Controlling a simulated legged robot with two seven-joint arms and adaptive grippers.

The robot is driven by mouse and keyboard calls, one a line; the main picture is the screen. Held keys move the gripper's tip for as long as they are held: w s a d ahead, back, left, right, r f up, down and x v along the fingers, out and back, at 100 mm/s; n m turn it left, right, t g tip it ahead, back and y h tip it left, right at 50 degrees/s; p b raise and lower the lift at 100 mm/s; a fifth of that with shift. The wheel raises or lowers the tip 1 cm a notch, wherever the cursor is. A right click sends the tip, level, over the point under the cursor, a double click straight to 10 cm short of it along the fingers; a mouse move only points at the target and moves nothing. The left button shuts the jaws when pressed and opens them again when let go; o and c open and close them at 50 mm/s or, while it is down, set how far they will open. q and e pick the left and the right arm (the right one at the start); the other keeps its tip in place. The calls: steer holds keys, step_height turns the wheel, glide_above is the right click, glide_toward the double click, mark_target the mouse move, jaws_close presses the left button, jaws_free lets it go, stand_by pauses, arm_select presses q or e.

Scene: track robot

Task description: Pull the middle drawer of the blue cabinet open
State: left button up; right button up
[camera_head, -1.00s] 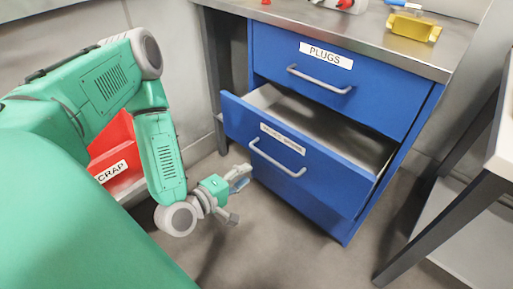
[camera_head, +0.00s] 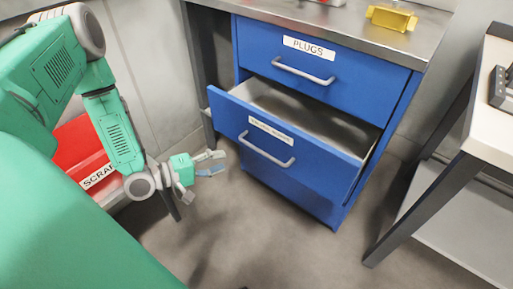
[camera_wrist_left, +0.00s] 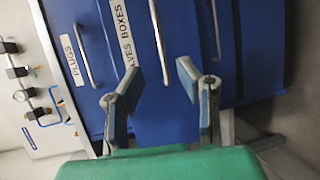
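The blue cabinet (camera_head: 290,196) stands under a metal worktop. Its middle drawer (camera_head: 228,117) is pulled out, showing an empty-looking grey interior. Its bar handle (camera_head: 266,152) is on the front below a white label. The top drawer (camera_head: 265,48), labelled PLUGS, is closed. My left gripper (camera_head: 218,164) is open and empty, left of the middle drawer's handle and apart from it. In the left wrist view, the two fingers of my left gripper (camera_wrist_left: 157,88) are spread, with the middle drawer's handle (camera_wrist_left: 160,42) beyond them. My right gripper is not in view.
A red SCRAP bin (camera_head: 78,148) stands at the left, behind my left arm. A yellow block (camera_head: 391,18) sits on the worktop (camera_head: 345,28). A white-topped table (camera_head: 490,130) with dark legs is at the right. Floor in front of the cabinet is clear.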

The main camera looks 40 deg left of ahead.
mark_target(261, 150)
arm_select(q)
steer(key=b+x, duration=0.3)
steer(key=x, duration=1)
steer(key=shift+w+d+b, duration=0.25)
steer(key=shift+w+b, duration=0.05)
steer(key=shift+b, duration=0.1)
steer(key=shift+c, duration=0.5)
jaws_close()
